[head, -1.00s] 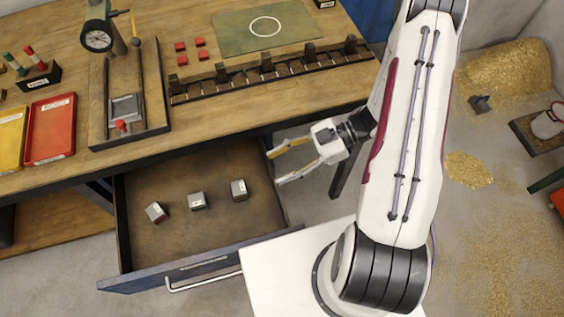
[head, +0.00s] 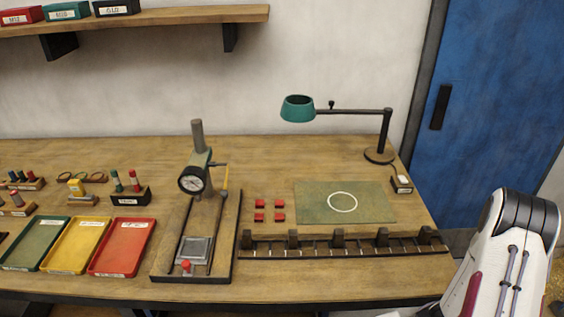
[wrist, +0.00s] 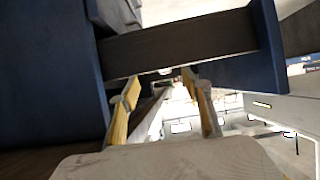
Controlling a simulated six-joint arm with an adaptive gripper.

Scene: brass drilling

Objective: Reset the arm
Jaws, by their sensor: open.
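My arm (head: 505,265) shows at the lower right of the head view, beside the bench's right end. My gripper is outside the head view. In the wrist view my gripper (wrist: 160,100) is open, its two yellow-padded fingers apart with nothing between them. Beyond the fingertips is the side of a blue drawer (wrist: 268,35) with a dark side panel, pulled out from a blue cabinet (wrist: 45,80). I cannot tell whether the fingers touch the drawer; a gap seems to show. The drawer's inside is hidden in both current views.
The wooden bench (head: 300,290) holds a dial gauge stand (head: 193,180), green, yellow and red trays (head: 123,245), several small red blocks (head: 260,204), a green mat (head: 375,205), a slotted rack (head: 340,240) and a teal lamp (head: 298,108). A shelf (head: 170,16) hangs above. A blue door (head: 495,120) is at right.

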